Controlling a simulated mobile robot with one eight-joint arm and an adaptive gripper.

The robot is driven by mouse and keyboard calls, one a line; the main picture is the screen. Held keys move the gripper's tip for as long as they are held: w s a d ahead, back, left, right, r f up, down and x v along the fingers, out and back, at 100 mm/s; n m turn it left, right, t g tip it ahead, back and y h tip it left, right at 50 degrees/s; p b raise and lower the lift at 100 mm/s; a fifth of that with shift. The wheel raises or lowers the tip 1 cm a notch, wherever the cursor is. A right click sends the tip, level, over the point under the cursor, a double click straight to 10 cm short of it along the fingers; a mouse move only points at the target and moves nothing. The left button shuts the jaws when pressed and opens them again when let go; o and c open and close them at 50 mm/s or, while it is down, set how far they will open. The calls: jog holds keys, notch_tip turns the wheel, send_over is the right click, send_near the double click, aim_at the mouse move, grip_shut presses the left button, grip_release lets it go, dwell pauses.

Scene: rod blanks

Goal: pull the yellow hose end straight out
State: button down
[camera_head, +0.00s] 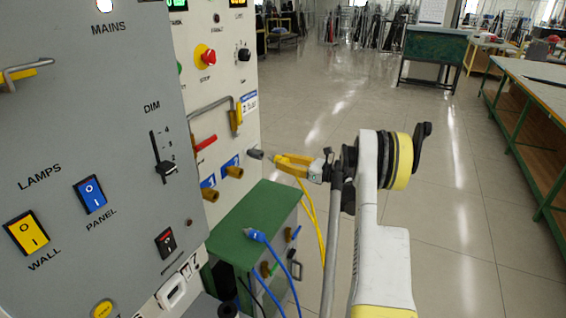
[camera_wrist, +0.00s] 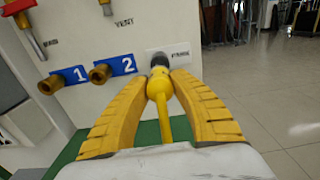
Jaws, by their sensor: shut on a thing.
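My gripper (camera_head: 279,161) is level with the right part of a pale panel. In the wrist view its two ridged yellow fingers (camera_wrist: 160,84) are closed around the yellow hose end (camera_wrist: 158,88). In the head view this fitting shows grey (camera_head: 255,154) at the panel face. The yellow hose (camera_head: 313,218) hangs down below my gripper. The fingers partly hide the hose end, and the depth of its seat cannot be seen.
Two brass ports (camera_wrist: 102,74) with blue labels 1 and 2 sit left of the fitting. A green box (camera_head: 258,214) with a blue hose end (camera_head: 256,235) on top stands below. A grey control panel (camera_head: 90,130) fills the left. Floor to the right is clear.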

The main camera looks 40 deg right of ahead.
jog(key=shift+s, duration=0.15)
jog(key=b+v, duration=0.1)
jog(key=v, duration=0.4)
jog(key=shift+s+d, duration=0.2)
jog(key=shift+s, duration=0.15)
